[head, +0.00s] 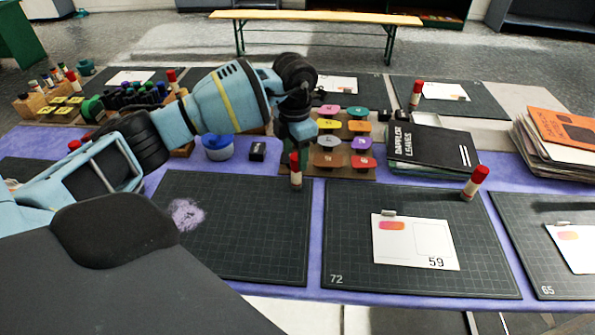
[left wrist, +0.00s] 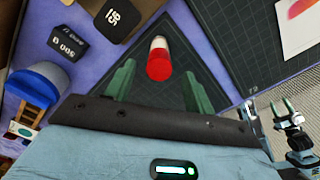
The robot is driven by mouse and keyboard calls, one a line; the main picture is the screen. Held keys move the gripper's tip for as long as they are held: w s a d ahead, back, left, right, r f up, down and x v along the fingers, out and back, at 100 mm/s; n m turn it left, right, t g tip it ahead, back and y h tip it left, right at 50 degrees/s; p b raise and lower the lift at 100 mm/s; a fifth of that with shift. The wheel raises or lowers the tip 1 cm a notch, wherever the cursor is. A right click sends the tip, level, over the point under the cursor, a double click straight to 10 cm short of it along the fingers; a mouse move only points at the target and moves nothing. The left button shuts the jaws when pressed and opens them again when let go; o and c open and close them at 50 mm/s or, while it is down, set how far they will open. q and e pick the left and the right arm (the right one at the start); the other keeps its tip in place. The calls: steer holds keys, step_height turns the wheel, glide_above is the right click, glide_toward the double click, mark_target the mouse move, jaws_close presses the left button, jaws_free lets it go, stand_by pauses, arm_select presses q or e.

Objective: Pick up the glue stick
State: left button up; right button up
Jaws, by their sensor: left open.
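A glue stick with a red cap and white body (head: 295,172) stands upright at the back right corner of the mat in front of my left arm. My left gripper (head: 296,143) points down just above it and hides part of the space around its top. In the left wrist view the glue stick (left wrist: 159,60) shows between and beyond the two green fingers of the open left gripper (left wrist: 158,88), apart from both. Another red-capped glue stick (head: 475,183) stands on mat 72. My right gripper seems to show small at the right of the left wrist view (left wrist: 288,112).
Colored stamps on a wooden board (head: 345,130) stand close behind the gripper. A black book (head: 435,147) lies to the right. The front mat (head: 250,225) is mostly clear.

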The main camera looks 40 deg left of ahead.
mark_target(296, 170)
arm_select(q)
steer(key=shift+w+f, duration=0.1)
steer(key=shift+f, duration=3.3)
steer(key=shift+c, duration=0.4)
steer(key=c, duration=1)
steer(key=shift+r, duration=0.2)
steer(key=shift+r, duration=0.6)
step_height(296, 170, up, 2)
steer(key=shift+r, duration=0.15)
steer(key=s+d, duration=0.3)
steer(key=d, duration=0.1)
steer(key=s+d, duration=0.3)
steer(key=d, duration=0.1)
steer(key=s+d+r, duration=0.1)
steer(key=s+d, duration=0.2)
steer(key=d, duration=0.2)
steer(key=shift+s+r, duration=0.1)
steer(key=shift+s, duration=0.1)
